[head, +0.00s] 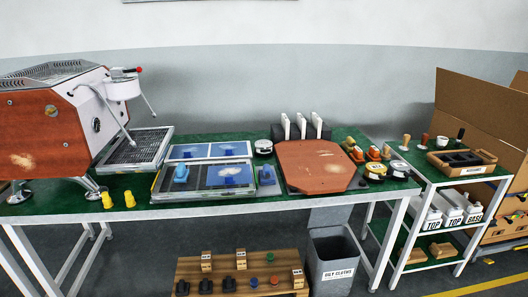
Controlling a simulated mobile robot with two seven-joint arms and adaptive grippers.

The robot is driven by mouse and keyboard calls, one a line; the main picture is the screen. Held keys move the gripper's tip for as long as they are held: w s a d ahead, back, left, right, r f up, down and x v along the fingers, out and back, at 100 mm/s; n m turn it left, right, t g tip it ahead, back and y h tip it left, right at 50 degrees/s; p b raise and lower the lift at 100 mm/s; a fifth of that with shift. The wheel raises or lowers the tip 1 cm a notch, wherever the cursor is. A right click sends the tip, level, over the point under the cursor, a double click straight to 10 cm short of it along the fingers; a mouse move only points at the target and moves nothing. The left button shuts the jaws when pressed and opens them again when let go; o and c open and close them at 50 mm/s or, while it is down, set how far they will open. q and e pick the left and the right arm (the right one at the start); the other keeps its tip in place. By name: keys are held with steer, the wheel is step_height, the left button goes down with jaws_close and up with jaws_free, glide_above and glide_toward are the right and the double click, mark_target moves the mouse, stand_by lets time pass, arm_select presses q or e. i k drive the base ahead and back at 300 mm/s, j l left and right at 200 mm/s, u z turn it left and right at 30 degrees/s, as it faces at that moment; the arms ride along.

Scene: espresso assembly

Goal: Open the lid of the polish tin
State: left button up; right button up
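Several small round tins stand on the green table top (245,200). One with a yellow band (376,169) and a black and white one (400,170) sit side by side at the right end. Another black and white one (263,147) is behind the middle, left of the brown panel. Their labels are too small to read, so I cannot tell which is the polish tin. All look closed at this size. Neither of my grippers is in view.
An espresso machine (50,125) fills the left end. Blue-and-grey trays (210,150) and a brown panel (312,165) cover the middle. Two yellow cups (129,199) stand at the front left. A shelf cart (440,182) stands right; a bin (333,262) and wooden rack (240,270) are below.

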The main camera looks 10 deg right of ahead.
mark_target(262, 144)
steer(key=i+z, duration=0.2)
steer(key=z, duration=0.25)
steer(key=i+z, duration=0.25)
steer(key=z, duration=0.25)
